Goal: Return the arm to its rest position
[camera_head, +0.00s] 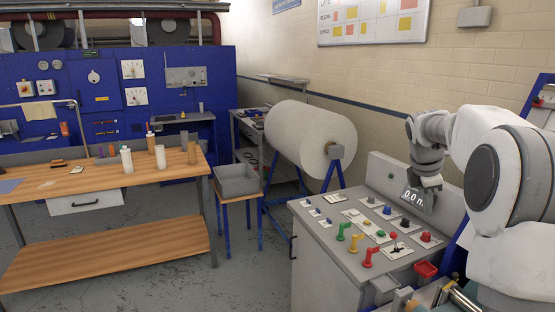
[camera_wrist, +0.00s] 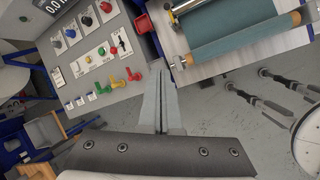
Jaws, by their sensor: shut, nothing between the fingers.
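My arm (camera_head: 505,165) reaches in from the right in the head view, bent at the elbow. Its wrist (camera_head: 427,160) hangs above the back of the grey control panel (camera_head: 325,240), beside the display. The fingertips cannot be made out in that view. In the wrist view, my gripper (camera_wrist: 162,75) is shut, its two fingers together with nothing between them. The fingers show over the grey floor, between the control panel (camera_wrist: 128,98) and a roller with green cloth (camera_wrist: 235,42). They appear clear of both.
The panel carries red, green and yellow handles (camera_head: 355,243), several knobs and a display (camera_head: 418,199). A red box (camera_head: 426,270) sits at its right side. A large white roll (camera_head: 305,138) stands behind it. A wooden workbench (camera_head: 100,250) and a grey crate (camera_head: 238,182) are to the left.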

